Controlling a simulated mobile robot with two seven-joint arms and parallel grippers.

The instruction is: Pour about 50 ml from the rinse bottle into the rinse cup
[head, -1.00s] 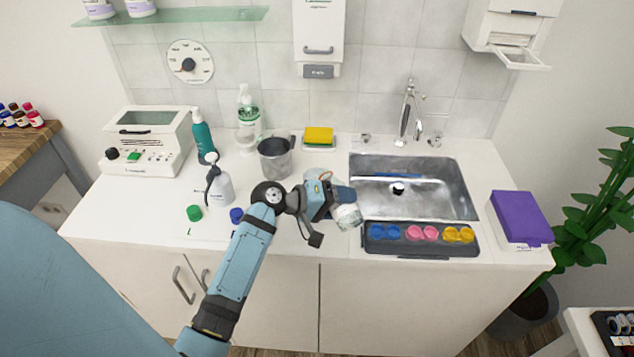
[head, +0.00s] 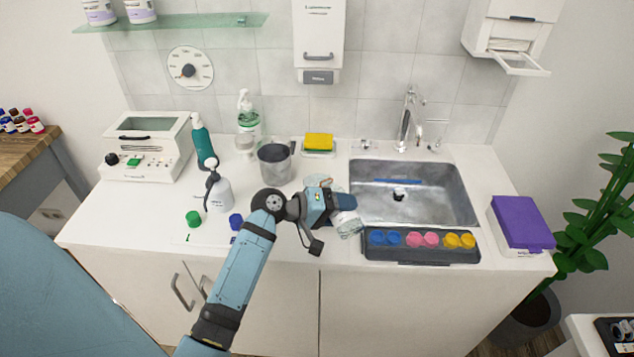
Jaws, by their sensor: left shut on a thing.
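My left gripper (head: 338,203) is shut on a clear vessel, which looks like the rinse bottle (head: 350,229). It is above the counter, just left of the sink and the paint tray. The vessel's lower right end, with faint markings, shows below the fingers, and the gripper hides its middle. Another clear part shows behind the gripper; I cannot tell whether it belongs to the same vessel or to the rinse cup. I cannot make out any liquid or flow. My right gripper is not in view.
The sink (head: 445,190), dark pot tray (head: 415,254) and purple-topped box (head: 521,222) are to the right.

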